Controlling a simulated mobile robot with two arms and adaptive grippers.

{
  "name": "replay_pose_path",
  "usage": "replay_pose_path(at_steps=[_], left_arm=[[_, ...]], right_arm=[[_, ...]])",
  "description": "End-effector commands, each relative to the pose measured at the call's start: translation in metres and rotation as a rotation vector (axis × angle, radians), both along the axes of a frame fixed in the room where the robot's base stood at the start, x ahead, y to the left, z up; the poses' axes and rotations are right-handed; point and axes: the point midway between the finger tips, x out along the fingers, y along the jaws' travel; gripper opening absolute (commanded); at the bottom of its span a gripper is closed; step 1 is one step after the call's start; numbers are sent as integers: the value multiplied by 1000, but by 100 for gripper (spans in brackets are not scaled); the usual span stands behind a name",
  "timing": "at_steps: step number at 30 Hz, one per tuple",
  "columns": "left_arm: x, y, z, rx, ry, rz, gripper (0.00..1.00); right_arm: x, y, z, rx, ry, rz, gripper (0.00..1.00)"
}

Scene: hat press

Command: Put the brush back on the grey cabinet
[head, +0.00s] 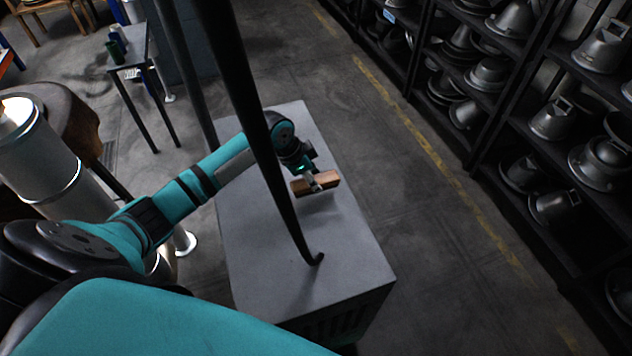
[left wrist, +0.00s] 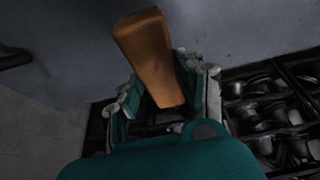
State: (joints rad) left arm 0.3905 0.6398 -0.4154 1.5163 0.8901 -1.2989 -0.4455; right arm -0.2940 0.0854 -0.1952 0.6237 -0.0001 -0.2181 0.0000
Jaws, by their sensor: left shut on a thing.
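The brush (head: 316,184) has a brown wooden body and is held above the top of the grey cabinet (head: 340,265). My left gripper (head: 318,180) is shut on the brush, over the cabinet's right half. In the left wrist view the brush (left wrist: 150,55) sits between the two fingers (left wrist: 165,95), with the grey cabinet top (left wrist: 240,30) behind it. A small gap seems to lie between brush and cabinet, but I cannot tell its height. My right gripper is not in view.
A dark pole (head: 262,130) with a hooked foot crosses in front of the cabinet. Shelves (head: 530,110) with metal hat moulds stand to the right. A small table (head: 130,45) with bottles stands at the back left. The near part of the cabinet top is clear.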

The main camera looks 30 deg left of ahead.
Motion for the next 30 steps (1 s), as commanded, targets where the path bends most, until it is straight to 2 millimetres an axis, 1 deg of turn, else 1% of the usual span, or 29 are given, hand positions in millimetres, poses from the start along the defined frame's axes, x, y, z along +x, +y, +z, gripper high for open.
replay_pose_path(at_steps=[4, 9, 12, 21, 22, 26, 27, 30], left_arm=[[13, -6, 0, -2, -1, 0, 12], [11, -5, -26, 0, 4, 2, 12], [11, -4, -35, 1, 2, 2, 12], [11, -4, -38, 1, 0, 0, 12], [11, -4, -38, 2, 1, 0, 42], [11, -4, -38, 2, 1, 0, 59], [11, -4, -38, 2, 1, 0, 61], [11, -4, -38, 2, 1, 0, 61]], right_arm=[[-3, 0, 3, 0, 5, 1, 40], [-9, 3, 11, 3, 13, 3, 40], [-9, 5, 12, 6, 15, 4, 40], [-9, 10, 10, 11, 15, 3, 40], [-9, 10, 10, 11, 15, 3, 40], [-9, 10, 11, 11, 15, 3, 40], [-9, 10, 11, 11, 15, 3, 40], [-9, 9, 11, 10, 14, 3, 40]])
